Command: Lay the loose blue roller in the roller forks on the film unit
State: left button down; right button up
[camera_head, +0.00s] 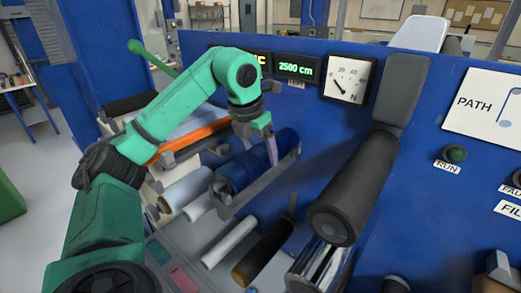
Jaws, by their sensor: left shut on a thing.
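The blue roller (236,174) lies at a slant in the middle of the camera_head view, against the film unit's blue panel (320,125). My left gripper (271,152) reaches down from above and is shut on the roller, nearer its far end. Grey roller forks (223,207) on the film unit run just beside and below the roller. I cannot tell whether the roller touches them or hangs slightly above. The gripper covers part of the roller. My right gripper is not in view.
An orange roller (190,138) and pale rollers (188,188) lie left of the blue one. A white roller (229,242) and a dark roller (263,254) are below. A large black roller (350,190) stands out to the right. A gauge (348,78) is above.

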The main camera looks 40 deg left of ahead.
pick_arm(q)
jog(key=shift+s+r, duration=0.1)
jog(key=shift+r, duration=0.05)
jog(key=shift+f, duration=0.5)
jog(key=shift+f+b, duration=0.45)
jog(key=shift+b, duration=0.05)
grip_release()
jog(key=shift+d, duration=0.1)
